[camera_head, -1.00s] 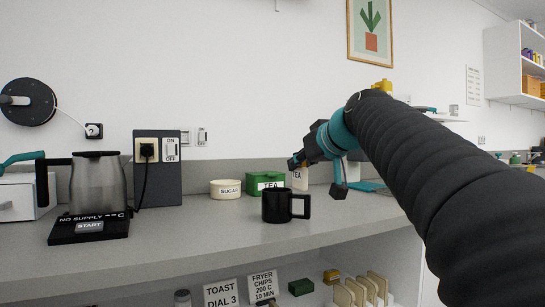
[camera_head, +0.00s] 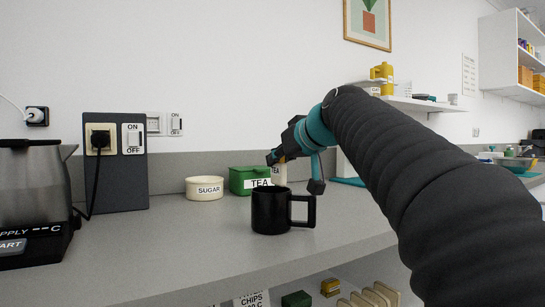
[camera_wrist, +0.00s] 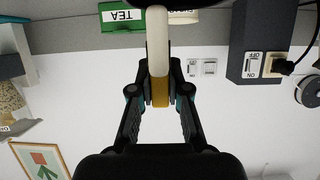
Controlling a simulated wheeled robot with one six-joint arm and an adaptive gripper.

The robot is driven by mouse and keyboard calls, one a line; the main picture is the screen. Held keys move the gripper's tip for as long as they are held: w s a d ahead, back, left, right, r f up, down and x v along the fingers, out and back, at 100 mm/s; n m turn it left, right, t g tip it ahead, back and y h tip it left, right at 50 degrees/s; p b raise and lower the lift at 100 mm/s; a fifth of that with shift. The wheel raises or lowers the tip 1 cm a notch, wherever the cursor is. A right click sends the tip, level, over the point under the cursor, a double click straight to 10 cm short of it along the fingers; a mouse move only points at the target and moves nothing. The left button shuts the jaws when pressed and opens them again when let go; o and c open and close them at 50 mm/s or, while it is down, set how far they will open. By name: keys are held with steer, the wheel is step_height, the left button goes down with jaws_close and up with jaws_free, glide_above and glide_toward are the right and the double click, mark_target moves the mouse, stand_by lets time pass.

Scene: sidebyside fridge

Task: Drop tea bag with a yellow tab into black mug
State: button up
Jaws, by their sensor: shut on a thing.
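The black mug (camera_head: 271,211) stands upright on the grey counter with its handle to the right. My gripper (camera_head: 279,158) is above it and is shut on the tea bag. The pale tea bag (camera_head: 279,174) hangs down at the mug's rim; I cannot tell whether its lower end is inside, above or behind the mug. In the wrist view, the yellow tab (camera_wrist: 160,92) is between my gripper's fingers (camera_wrist: 160,95), and the pale strip of the tea bag (camera_wrist: 158,40) runs away from it.
A green TEA box (camera_head: 248,180) and a cream SUGAR bowl (camera_head: 205,188) stand behind the mug. A kettle (camera_head: 35,190) and a dark socket panel (camera_head: 115,165) are at left. The counter left of the mug is clear. A shelf with a yellow item (camera_head: 382,72) is at right.

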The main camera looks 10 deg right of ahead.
mark_target(284, 171)
steer(key=shift+f+b, duration=1.15)
steer(key=shift+f, duration=0.65)
steer(key=o, duration=0.8)
steer(key=shift+s, duration=0.15)
steer(key=v, duration=1.2)
